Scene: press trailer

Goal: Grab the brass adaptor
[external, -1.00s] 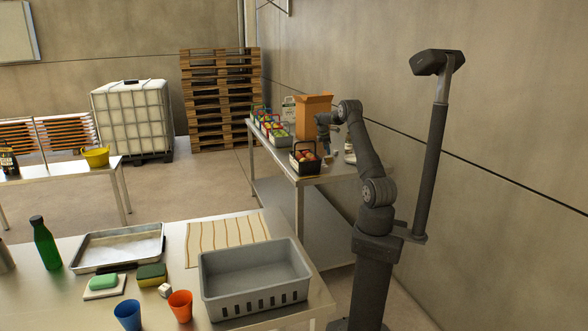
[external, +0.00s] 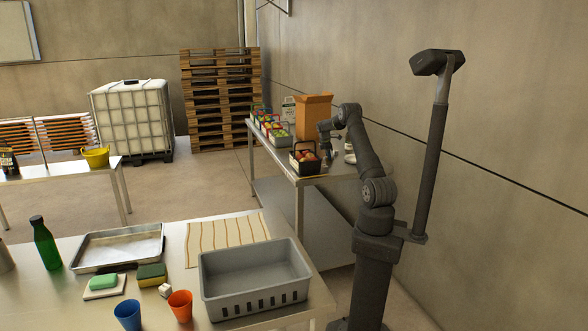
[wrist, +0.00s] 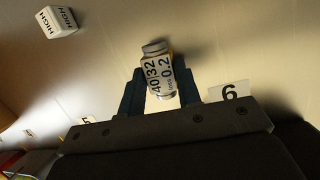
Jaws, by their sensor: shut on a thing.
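My gripper (wrist: 160,76) is shut on a short, pale metallic cylinder, the adaptor (wrist: 155,49), in the wrist view. The adaptor carries a white label with "40|32" and "0.2", and dark fingers stand on both sides of it. Its brass colour is hard to make out in this light. In the external view my gripper (external: 328,153) is low over the far table, just right of a dark basket. The adaptor is too small to tell there.
A white block marked "HIGH" (wrist: 58,21) lies apart from the fingers. Number tags "6" (wrist: 229,92) and "5" (wrist: 87,120) are near the gripper. On the far table, a fruit basket (external: 304,166) and an orange box (external: 313,108) stand close to the arm.

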